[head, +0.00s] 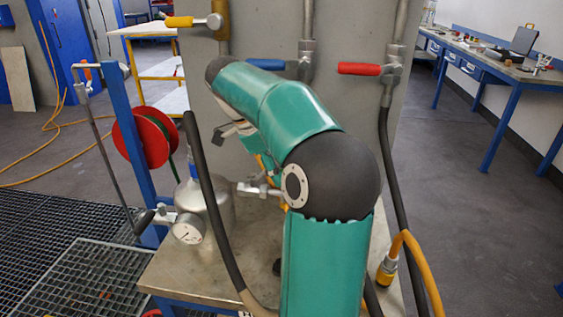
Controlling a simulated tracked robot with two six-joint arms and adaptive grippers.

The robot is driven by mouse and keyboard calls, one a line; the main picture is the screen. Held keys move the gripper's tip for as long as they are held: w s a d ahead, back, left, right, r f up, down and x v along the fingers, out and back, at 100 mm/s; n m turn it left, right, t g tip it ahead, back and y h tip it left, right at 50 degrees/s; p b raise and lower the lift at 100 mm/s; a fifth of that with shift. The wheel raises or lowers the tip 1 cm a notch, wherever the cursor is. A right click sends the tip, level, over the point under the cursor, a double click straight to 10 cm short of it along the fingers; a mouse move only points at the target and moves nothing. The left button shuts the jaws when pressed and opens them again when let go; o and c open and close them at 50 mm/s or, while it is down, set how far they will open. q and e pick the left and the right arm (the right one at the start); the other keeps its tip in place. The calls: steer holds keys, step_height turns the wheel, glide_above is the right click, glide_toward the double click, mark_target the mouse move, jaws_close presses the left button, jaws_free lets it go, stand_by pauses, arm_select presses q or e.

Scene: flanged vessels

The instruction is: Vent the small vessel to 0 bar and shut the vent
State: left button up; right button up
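The small vessel (218,208), a silver domed body, stands on the grey bench left of my teal arm. A round white-faced pressure gauge (188,229) sits at its front left; its reading is too small to tell. A black-ended fitting (146,220) sticks out to the left beside the gauge. A metal fitting (258,189) on the vessel's right is partly covered by my arm. I cannot tell which part is the vent or how it is set. One teal arm rises from the bottom, probably my right; its gripper end is largely hidden behind it. My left gripper is not in view.
Yellow (194,21), blue (268,64) and red (358,69) handled valves line the grey panel (330,110) behind. Dark hoses hang close around my arm. A red reel (143,138) is on a blue post at left. A yellow hose (410,250) is at right.

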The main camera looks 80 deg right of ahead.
steer(key=shift+s, duration=0.1)
steer(key=v, duration=0.7)
steer(key=shift+r, duration=0.2)
stand_by(0.3)
